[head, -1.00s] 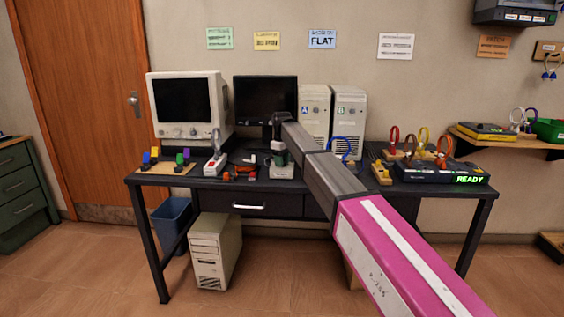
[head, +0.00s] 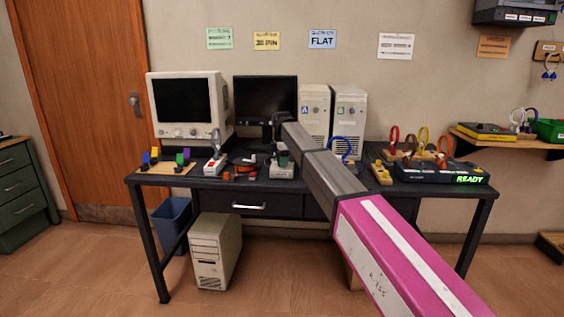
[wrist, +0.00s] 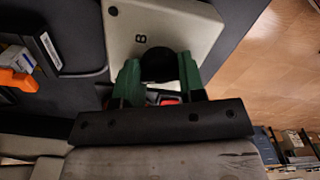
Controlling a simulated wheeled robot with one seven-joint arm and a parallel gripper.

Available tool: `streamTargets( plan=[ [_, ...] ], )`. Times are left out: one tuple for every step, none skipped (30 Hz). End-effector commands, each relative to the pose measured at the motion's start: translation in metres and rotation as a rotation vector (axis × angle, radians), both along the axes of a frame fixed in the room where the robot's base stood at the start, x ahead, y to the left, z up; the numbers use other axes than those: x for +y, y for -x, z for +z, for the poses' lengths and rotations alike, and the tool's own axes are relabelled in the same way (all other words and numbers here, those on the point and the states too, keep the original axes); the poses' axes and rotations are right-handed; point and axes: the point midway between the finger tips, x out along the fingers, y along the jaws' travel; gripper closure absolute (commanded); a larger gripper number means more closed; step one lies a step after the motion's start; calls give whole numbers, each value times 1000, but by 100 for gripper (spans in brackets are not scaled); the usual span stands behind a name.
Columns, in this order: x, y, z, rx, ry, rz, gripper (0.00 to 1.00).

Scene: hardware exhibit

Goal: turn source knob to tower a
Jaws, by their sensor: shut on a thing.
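The source knob (wrist: 158,66) is a round black knob on a light beige switch box. The box (wrist: 190,30) has a dark "B"-like mark on its top and fills the upper middle of the wrist view. In the head view the box (head: 282,173) sits near the desk's front edge. My gripper (wrist: 157,72) has green fingers, one on each side of the knob, shut on it. My arm partly hides this area in the head view. Tower A (head: 314,105) and tower B (head: 348,112) are beige computer towers standing behind, at the back of the desk.
Left of the box are a dark device with orange parts (head: 244,171) and a white-and-red device (head: 215,164). A CRT monitor (head: 187,103) and flat monitor (head: 264,97) stand behind. A yellow block (head: 381,174) and a black READY unit (head: 435,172) lie right.

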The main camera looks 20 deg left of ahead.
Motion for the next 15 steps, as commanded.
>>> streamTargets(
  plan=[
    [0, 0, 0, 0, 0, 39, 87],
    [0, 0, 0, 0, 0, 66, 87],
    [0, 0, 0, 0, 0, 99, 87],
    [0, 0, 0, 0, 0, 123, 87],
    [0, 0, 0, 0, 0, 147, 87],
    [0, 0, 0, 0, 0, 176, 87],
    [0, 0, 0, 0, 0, 197, 87],
    [0, 0, 0, 0, 0, 217, 87],
    [0, 0, 0, 0, 0, 243, 87],
    [0, 0, 0, 0, 0, 260, 87],
    [0, 0, 0, 0, 0, 277, 87],
    [0, 0, 0, 0, 0, 297, 87],
    [0, 0, 0, 0, 0, 311, 87],
    [0, 0, 0, 0, 0, 324, 87],
    [0, 0, 0, 0, 0, 339, 87]
  ],
)
